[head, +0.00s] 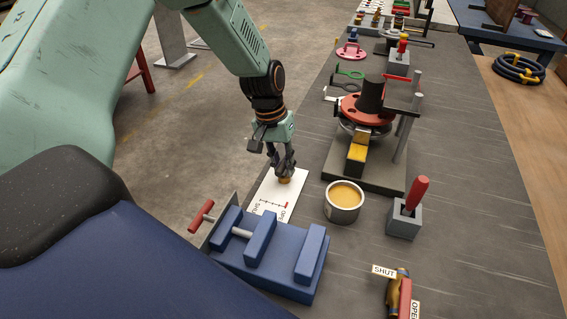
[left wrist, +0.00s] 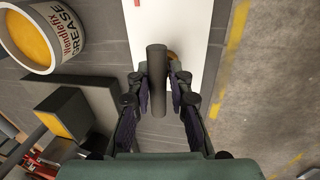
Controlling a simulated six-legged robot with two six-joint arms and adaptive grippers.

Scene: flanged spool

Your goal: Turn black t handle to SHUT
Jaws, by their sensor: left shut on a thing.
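The black T handle (left wrist: 157,80) shows in the left wrist view as a dark round bar between my left fingers (left wrist: 158,97), lying roughly along the white plate. My left gripper (head: 284,172) is shut on it. In the head view the fingers hide most of the handle, and a brass part (head: 285,180) shows just below them. The white plate (head: 272,188) under it carries a red-marked scale with SHUT at its left and OPEN at its right. Which mark the handle points to cannot be told. My right gripper is not in view.
An open grease tin (head: 343,202) stands close right of the plate. A blue vise (head: 270,250) is in front. A red flanged spool (head: 368,108) on a stand is behind right. A red-handled tool in a grey block (head: 406,210) and another valve labelled SHUT and OPEN (head: 399,293) are farther right.

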